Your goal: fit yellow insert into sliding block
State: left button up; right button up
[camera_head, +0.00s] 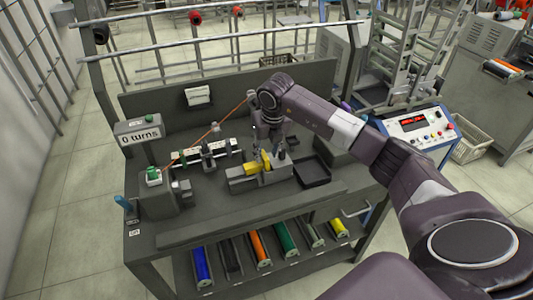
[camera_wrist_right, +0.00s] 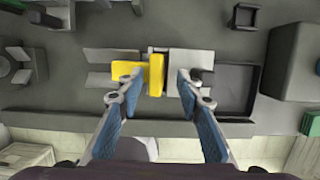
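Two yellow parts show close together on a grey block fixture (camera_head: 275,173) on the workbench. A narrow upright yellow piece (camera_wrist_right: 156,75) stands beside a wider yellow piece (camera_wrist_right: 124,70) in the right wrist view. In the head view they are the pieces at the fixture's middle (camera_head: 266,160) and left (camera_head: 250,169). I cannot tell which is the insert or how either is seated. My right gripper (camera_wrist_right: 160,76) is open above the fixture, its fingertips on either side of the narrow yellow piece with no clear grip. My left gripper is not in view.
A dark empty tray (camera_head: 312,172) lies right of the fixture. A winding mechanism (camera_head: 207,155) with a taut orange thread is at the left, near the "0 turns" display (camera_head: 139,131). A control box (camera_head: 414,125) stands at the right. Coloured spools sit on the lower shelf.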

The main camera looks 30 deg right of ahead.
jog(key=v, duration=1.1)
jog(key=shift+r, duration=0.15)
